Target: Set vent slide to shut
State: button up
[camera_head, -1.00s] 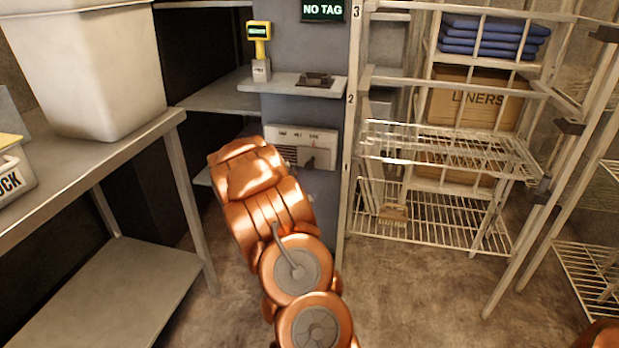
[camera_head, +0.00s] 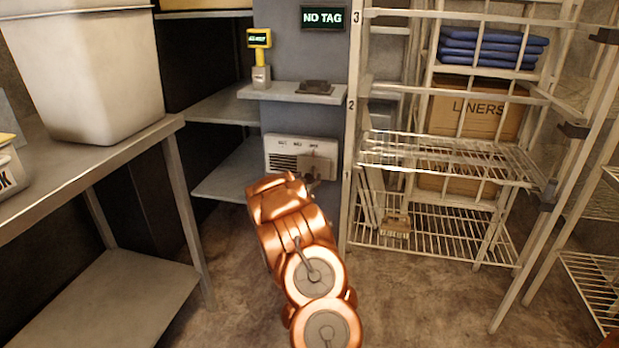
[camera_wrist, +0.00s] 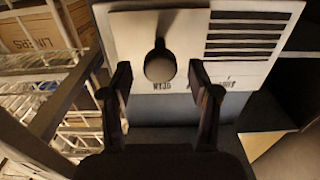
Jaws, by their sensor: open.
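The white vent panel (camera_head: 272,157) is mounted low on the grey column, with dark slots on its left and small labels along its top. A grey slide plate (camera_head: 318,163) covers its right part. In the wrist view the panel (camera_wrist: 285,12) appears upside down, with its slots on the right. A round knob (camera_wrist: 160,66) on the slide shows between my finger lines, near the label that seems to read MID. My gripper (camera_wrist: 160,78) is open and empty, one finger on each side of the knob in the picture. I cannot tell whether they touch it.
A shelf (camera_head: 290,94) with a yellow-headed device (camera_head: 260,38) is above the vent. A white wire rack (camera_head: 350,200) stands close on the right. A metal table (camera_head: 160,130) with a white bin (camera_head: 85,70) is on the left. The floor between is clear.

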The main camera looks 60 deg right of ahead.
jog(key=shift+x, duration=1.1)
grip_shut()
